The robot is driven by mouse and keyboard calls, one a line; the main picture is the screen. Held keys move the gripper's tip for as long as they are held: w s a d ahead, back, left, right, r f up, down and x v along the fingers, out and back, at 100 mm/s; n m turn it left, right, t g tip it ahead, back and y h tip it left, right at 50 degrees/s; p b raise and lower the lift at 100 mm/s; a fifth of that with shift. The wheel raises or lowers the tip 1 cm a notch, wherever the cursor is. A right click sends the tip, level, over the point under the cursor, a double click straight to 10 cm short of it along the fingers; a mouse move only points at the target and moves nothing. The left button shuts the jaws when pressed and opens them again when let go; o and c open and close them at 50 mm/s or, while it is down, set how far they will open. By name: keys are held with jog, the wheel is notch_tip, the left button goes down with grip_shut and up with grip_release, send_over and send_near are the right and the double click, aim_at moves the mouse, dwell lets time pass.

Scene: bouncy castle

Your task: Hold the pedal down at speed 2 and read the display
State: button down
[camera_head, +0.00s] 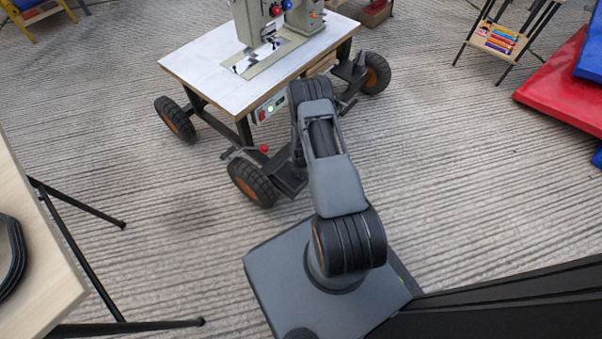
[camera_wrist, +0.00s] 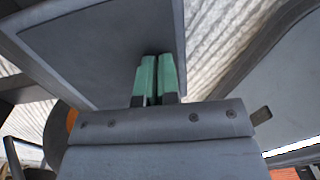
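A sewing machine (camera_head: 262,22) stands on a white-topped wheeled table (camera_head: 205,62). A small control box (camera_head: 270,107) with a lit green spot hangs under the table's front edge; no readable figures show on it. A dark flat plate (camera_head: 288,180), seemingly the pedal, sits low between the wheels, partly hidden by my arm. In the wrist view a grey plate (camera_wrist: 95,50), likely the pedal, fills the upper left. My gripper (camera_wrist: 157,60) has its green fingers together, empty, with the tips over this plate. I cannot tell whether they touch it or whether it is pressed.
A red-knobbed lever (camera_head: 264,148) stands beside the near wheel (camera_head: 251,182). A light wooden table (camera_head: 35,265) with thin black legs is at left. Red and blue mats (camera_head: 565,85) and a stand with coloured items (camera_head: 497,38) are at right. The ribbed floor between is open.

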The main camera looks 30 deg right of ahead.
jog(key=shift+s+d+f, duration=0.1)
jog(key=shift+s+f, duration=0.1)
jog(key=shift+f, duration=0.1)
notch_tip(320, 180, up, 14)
jog(key=s+p, duration=0.1)
jog(key=p, duration=0.6)
jog(key=shift+d+r+p, duration=0.2)
jog(key=shift+r+p, duration=0.05)
jog(key=shift+p, duration=0.05)
